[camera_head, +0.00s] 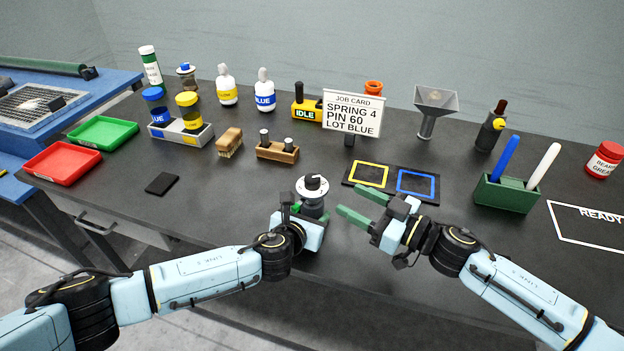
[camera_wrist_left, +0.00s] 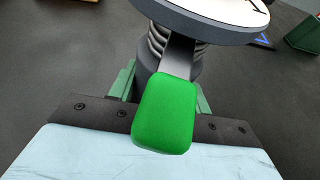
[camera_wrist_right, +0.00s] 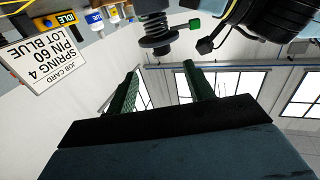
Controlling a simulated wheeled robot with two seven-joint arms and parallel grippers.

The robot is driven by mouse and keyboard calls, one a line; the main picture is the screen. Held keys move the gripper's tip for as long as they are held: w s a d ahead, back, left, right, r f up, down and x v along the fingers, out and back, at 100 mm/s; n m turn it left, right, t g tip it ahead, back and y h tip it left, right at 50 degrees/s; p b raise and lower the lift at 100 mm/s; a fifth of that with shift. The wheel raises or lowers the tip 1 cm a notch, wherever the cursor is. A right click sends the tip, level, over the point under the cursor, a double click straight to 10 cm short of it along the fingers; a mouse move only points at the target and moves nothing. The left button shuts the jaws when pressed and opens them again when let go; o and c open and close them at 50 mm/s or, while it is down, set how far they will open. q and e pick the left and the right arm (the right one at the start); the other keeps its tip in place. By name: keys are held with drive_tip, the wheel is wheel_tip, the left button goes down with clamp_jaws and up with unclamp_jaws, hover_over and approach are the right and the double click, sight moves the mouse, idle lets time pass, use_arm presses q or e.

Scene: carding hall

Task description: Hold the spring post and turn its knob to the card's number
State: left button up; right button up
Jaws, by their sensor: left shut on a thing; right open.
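The spring post (camera_head: 314,206) stands on the dark bench, with a white round dial and a black knob (camera_head: 313,182) on top. My left gripper (camera_head: 306,213) is shut on the post below the dial. The left wrist view shows its coil (camera_wrist_left: 157,42) and a green-ended lever (camera_wrist_left: 165,112) in front; the dial's markings are mostly cut off. My right gripper (camera_head: 360,204) is open and empty, just right of the post and apart from it. The job card (camera_head: 351,112) reads SPRING 4, PIN 60, LOT BLUE; it appears inverted in the right wrist view (camera_wrist_right: 38,62).
A green holder (camera_head: 505,194) with two rods stands right. Red (camera_head: 62,164) and green (camera_head: 103,132) trays lie left.

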sight(320, 182)
drive_tip(key=x, duration=1.1)
drive_tip(key=shift+a, duration=0.2)
drive_tip(key=c, duration=1)
drive_tip(key=shift+o, duration=0.2)
drive_tip(key=shift+n+g, duration=0.3)
drive_tip(key=shift+g, duration=0.1)
drive_tip(key=shift+f+n+g+y, duration=0.1)
drive_tip(key=shift+n+g+y, duration=0.75)
drive_tip(key=shift+n+g, duration=0.85)
drive_tip(key=shift+n+g+y, duration=0.85)
drive_tip(key=shift+n+g, duration=0.15)
drive_tip(key=shift+g, duration=1.6)
